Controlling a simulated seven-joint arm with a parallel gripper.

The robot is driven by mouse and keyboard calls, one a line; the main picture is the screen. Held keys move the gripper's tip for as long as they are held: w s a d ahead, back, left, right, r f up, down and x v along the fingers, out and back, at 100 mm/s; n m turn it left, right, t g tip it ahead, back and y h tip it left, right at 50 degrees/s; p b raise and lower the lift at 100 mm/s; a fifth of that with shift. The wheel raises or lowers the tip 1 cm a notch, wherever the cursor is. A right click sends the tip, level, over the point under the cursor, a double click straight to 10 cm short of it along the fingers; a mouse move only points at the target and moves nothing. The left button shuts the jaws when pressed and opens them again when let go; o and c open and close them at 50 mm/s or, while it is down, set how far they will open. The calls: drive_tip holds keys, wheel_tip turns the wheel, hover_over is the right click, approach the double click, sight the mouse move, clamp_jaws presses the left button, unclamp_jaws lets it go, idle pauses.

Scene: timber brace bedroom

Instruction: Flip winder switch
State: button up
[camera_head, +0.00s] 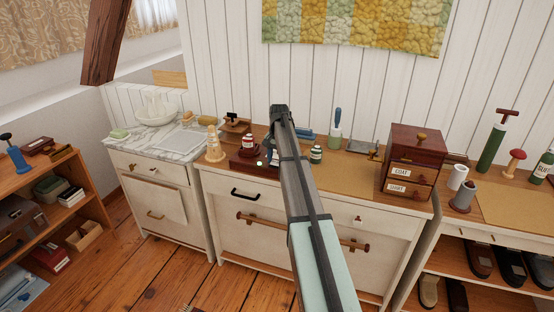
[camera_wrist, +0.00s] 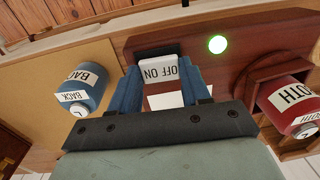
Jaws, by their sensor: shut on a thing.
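The winder switch (camera_wrist: 158,71) is a white block labelled "OFF ON" with a dark back piece, set on a reddish-brown wooden base (camera_wrist: 222,70) in the wrist view. My gripper (camera_wrist: 158,82) has its two blue fingers on either side of the switch, shut on it. A round green light (camera_wrist: 217,44) glows on the base beside the switch. In the head view, the wooden base (camera_head: 240,164) stands on the middle cabinet. My arm hides the switch there, and only part of my gripper (camera_head: 270,152) shows.
A red bottle (camera_wrist: 292,103) sits in a wooden holder right of my gripper in the wrist view. A blue bottle labelled "BACK" (camera_wrist: 82,88) stands to the left. In the head view, a dark wooden drawer box (camera_head: 415,160) stands right of my arm.

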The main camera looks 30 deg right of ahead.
drive_tip(key=shift+w+a+g+h, duration=0.2)
drive_tip(key=shift+w+g+h, duration=0.05)
drive_tip(key=shift+g+h, duration=0.65)
drive_tip(key=o, duration=1.1)
drive_tip(key=shift+c, duration=0.2)
wheel_tip(320, 180, up, 14)
drive_tip(key=w+a, duration=0.1)
drive_tip(key=shift+w+a+f, duration=0.2)
drive_tip(key=shift+w+a, duration=0.15)
